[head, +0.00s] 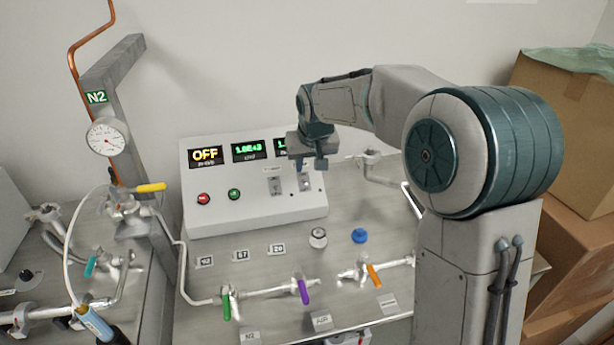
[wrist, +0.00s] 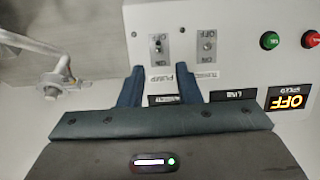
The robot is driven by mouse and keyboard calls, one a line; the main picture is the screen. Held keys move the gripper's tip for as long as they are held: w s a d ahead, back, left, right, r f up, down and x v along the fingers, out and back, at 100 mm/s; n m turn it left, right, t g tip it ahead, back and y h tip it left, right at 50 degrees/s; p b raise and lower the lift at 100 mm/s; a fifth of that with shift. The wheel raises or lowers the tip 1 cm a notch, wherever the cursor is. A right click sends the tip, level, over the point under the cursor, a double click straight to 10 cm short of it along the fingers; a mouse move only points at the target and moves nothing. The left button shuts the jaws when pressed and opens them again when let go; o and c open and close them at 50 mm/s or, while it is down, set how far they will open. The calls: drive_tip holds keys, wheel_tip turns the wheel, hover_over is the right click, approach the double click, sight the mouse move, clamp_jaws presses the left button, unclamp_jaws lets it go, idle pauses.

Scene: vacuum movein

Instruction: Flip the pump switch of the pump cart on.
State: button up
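The pump cart's white sloped control box (head: 250,212) carries two toggle switches on grey plates. The pump switch (wrist: 159,45), by the "PUMP" label, is left of the other switch (wrist: 207,46) in the inverted wrist view. In the head view the pump switch (head: 305,182) is the right one, just below my gripper (head: 313,163). My gripper also shows in the wrist view (wrist: 160,68), with its two fingers apart and nothing between them. The fingertips stop short of the pump switch in that view; contact is not seen. Its lever position is too small to tell.
An orange "OFF" display (head: 205,156), a red button (head: 204,199) and a green button (head: 234,194) sit left on the box. Pipes with coloured valve handles (head: 303,291) run across the cart front. Cardboard boxes (head: 563,120) stand at the right.

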sight(305, 183)
drive_tip(key=p+x, duration=0.1)
drive_tip(key=x, duration=0.6)
drive_tip(key=shift+w+f, duration=0.25)
drive_tip(key=shift+f, duration=0.1)
drive_tip(key=shift+c, duration=0.3)
clamp_jaws()
